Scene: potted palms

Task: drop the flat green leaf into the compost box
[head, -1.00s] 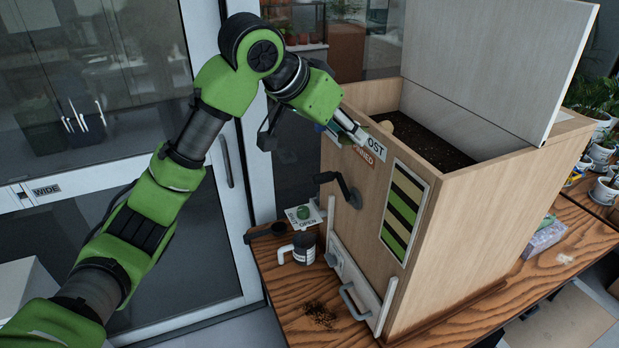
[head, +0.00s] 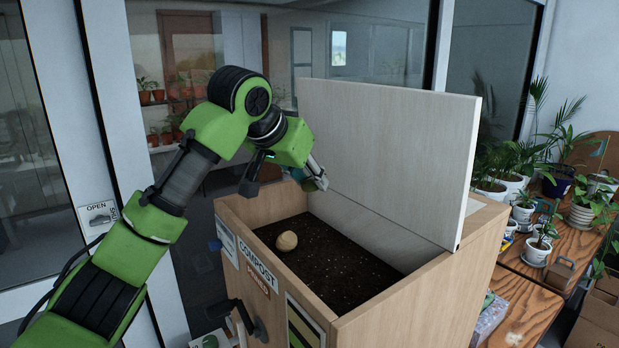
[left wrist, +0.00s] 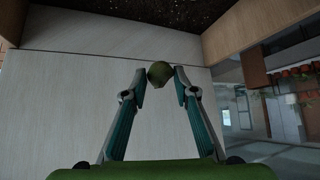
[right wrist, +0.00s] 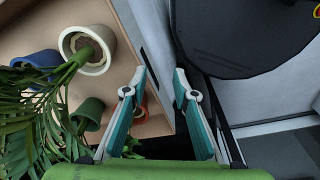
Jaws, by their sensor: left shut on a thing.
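The compost box (head: 232,262) is a wooden box with a "COMPOST" label on its front. Its pale lid (head: 385,150) stands open, and dark soil (head: 330,260) fills the inside. My left gripper (head: 317,180) is at the box's far left, above the rim and near the lid. In the left wrist view, it is shut on a small olive-green piece (left wrist: 160,73), apparently the green leaf, held at the fingertips. It looks rounded from here, so its flatness cannot be told. My right gripper (right wrist: 160,78) shows only in the right wrist view, open and empty.
A tan round lump (head: 287,241) lies on the soil. Potted plants (head: 535,240) stand on a wooden table at the right. In the right wrist view, a cream pot (right wrist: 90,50) and a blue pot (right wrist: 38,62) are left of the gripper.

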